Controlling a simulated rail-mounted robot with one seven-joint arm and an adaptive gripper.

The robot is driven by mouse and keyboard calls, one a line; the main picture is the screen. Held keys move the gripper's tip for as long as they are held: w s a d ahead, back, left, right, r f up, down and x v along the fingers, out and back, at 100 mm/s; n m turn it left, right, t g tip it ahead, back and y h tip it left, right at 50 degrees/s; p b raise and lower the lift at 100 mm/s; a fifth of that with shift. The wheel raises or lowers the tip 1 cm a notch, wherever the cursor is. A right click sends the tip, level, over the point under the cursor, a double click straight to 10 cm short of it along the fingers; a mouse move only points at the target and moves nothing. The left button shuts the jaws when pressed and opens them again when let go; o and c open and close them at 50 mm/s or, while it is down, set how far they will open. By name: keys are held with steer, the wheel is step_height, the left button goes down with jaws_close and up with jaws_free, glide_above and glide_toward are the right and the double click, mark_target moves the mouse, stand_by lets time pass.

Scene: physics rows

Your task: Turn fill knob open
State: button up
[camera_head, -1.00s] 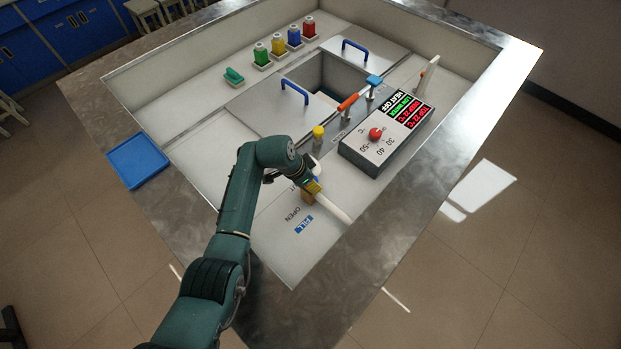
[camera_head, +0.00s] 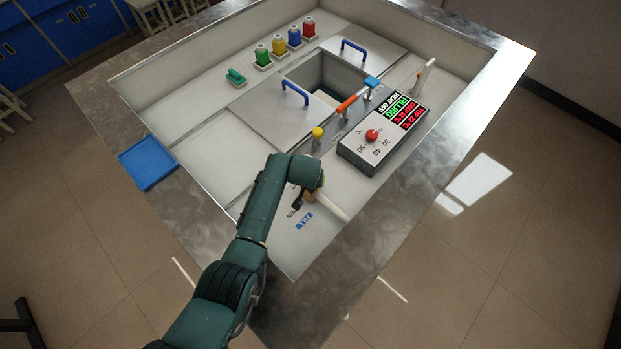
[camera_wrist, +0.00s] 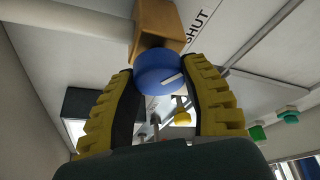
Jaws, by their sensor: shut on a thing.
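The fill knob (camera_wrist: 161,72) is a round blue knob with a white line on it, seated on a tan valve block (camera_wrist: 158,30) on a pale pipe. My gripper (camera_wrist: 163,82) has its two yellow ribbed fingers closed around the knob, one on each side. The white line points up and to the right, to the side of the "SHUT" lettering. In the head view my gripper (camera_head: 308,196) is at the pipe, beside the blue "FILL" label (camera_head: 304,221), and my wrist hides the knob and part of the "OPEN" lettering.
A control box (camera_head: 385,140) with a red knob (camera_head: 372,135) and a lit display stands to the right; a display line reads "FILLING". A yellow knob (camera_head: 318,132), an orange lever (camera_head: 346,104) and a blue-handled lid (camera_head: 270,95) lie beyond. A blue tray (camera_head: 148,162) sits on the left rim.

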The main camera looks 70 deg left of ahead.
steer(key=n, duration=0.1)
steer(key=n+g, duration=0.1)
steer(key=n, duration=0.1)
steer(key=shift+d+f+b, duration=0.1)
steer(key=shift+f+b, duration=0.2)
steer(key=shift+b, duration=0.1)
steer(key=shift+s+n+g+b, duration=0.1)
steer(key=shift+n+g+b, duration=0.5)
steer(key=shift+n, duration=0.9)
steer(key=o, duration=1.2)
steer(key=shift+r, duration=0.2)
steer(key=shift+r+y, duration=0.15)
steer(key=shift+y, duration=0.15)
steer(key=v, duration=1.1)
steer(key=shift+w+r, duration=0.2)
steer(key=shift+r, duration=0.15)
